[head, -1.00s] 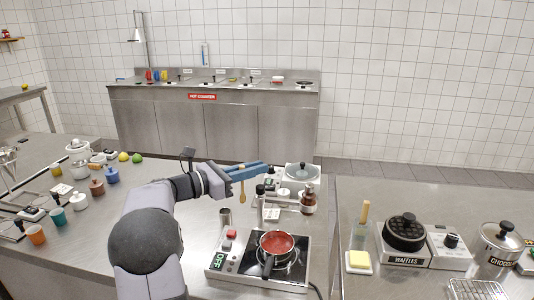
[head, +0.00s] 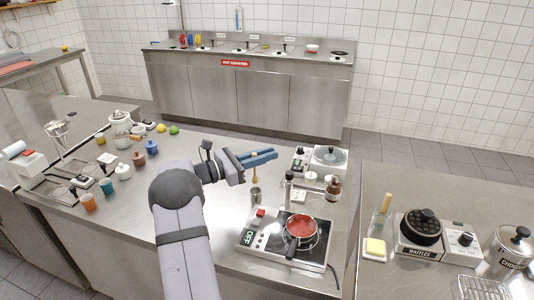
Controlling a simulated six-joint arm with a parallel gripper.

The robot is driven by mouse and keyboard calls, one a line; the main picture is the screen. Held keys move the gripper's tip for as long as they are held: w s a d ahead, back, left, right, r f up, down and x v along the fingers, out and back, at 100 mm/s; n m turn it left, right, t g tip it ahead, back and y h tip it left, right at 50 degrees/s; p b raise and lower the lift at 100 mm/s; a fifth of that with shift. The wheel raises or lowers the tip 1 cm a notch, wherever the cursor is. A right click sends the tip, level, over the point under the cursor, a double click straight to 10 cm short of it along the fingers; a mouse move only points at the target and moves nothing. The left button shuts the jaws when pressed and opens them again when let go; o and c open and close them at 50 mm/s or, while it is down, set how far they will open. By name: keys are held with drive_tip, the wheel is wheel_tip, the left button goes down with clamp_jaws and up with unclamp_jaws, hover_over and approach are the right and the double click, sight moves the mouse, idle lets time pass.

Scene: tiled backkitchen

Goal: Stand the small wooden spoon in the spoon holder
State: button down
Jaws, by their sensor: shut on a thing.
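My gripper (head: 264,157) is shut on the small wooden spoon (head: 255,176), which hangs roughly upright below the blue fingers. The spoon holder, a small grey metal cup (head: 256,196), stands on the steel counter left of the hot plate. In the head view the spoon's lower end is just above the cup's mouth. Whether it is past the rim is too small to tell. The part of the spoon between the fingers is hidden.
A red-filled pan (head: 301,228) sits on the hot plate (head: 262,241), close right of the cup. A dark-topped bottle (head: 289,190) and a brown bottle (head: 333,188) stand behind it. Coloured pots and cups line the left. The counter left of the cup is clear.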

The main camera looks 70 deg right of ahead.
drive_tip(key=shift+f, duration=0.2)
wheel_tip(320, 180, down, 6)
drive_tip(key=b, duration=0.5)
drive_tip(key=shift+b, duration=0.4)
idle(0.4)
drive_tip(key=c, duration=1.7)
unclamp_jaws()
drive_tip(key=shift+o, duration=0.6)
drive_tip(key=o, duration=0.4)
drive_tip(key=shift+c, duration=0.2)
drive_tip(key=shift+r, duration=0.1)
